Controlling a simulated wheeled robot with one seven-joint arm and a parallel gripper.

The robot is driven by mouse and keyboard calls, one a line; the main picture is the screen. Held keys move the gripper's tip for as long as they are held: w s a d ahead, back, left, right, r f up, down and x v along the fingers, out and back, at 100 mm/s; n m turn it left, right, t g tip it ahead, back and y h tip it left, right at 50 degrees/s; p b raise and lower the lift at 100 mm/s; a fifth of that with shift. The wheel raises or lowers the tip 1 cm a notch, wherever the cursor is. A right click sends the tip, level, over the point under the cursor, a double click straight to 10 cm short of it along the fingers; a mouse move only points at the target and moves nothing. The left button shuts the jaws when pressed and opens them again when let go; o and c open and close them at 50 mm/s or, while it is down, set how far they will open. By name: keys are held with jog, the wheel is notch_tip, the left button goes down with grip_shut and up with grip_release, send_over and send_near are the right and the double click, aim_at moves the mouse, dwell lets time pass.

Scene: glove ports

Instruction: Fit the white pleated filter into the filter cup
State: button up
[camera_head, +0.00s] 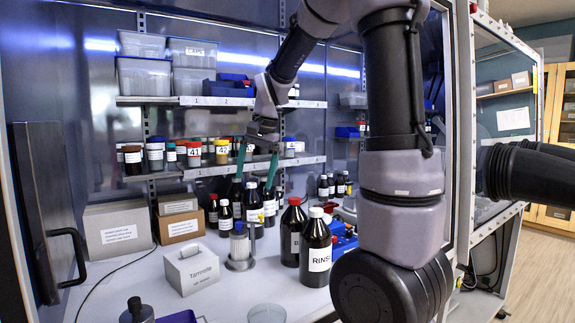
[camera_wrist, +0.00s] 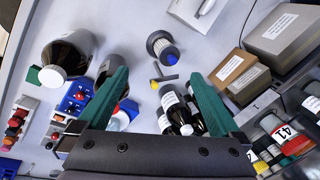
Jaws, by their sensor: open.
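The white pleated filter (camera_head: 239,246) stands upright on the bench, with a dark top. A round grey metal base (camera_head: 239,265) surrounds its foot; I cannot tell whether this is the filter cup or how deep the filter sits in it. In the wrist view the filter (camera_wrist: 162,46) shows pale ribs and a dark round end, beyond my fingertips. My gripper (camera_head: 254,182) is open and empty, with green fingers pointing down above and behind the filter. In the wrist view its fingers (camera_wrist: 159,73) are spread wide, apart from the filter.
Dark bottles stand close by, including a red-capped one (camera_head: 293,232) and the RINSE bottle (camera_head: 317,252). A white box (camera_head: 191,268) stands left of the filter. A clear round dish (camera_head: 267,313) lies at the front. Shelves with jars (camera_head: 194,152) are behind my gripper.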

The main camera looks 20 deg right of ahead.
jog(key=s+d+r+n+t, duration=0.1)
jog(key=s+r+n+t, duration=0.1)
jog(key=s, duration=0.7)
jog(key=s+d+r+n+t, duration=0.1)
jog(key=s+r+n+t, duration=0.1)
jog(key=s, duration=0.8)
notch_tip(320, 180, up, 2)
jog(key=shift+s+d+r+t, duration=0.2)
jog(key=shift+s+d+t, duration=0.1)
jog(key=shift+t, duration=0.2)
jog(key=shift+c, duration=0.3)
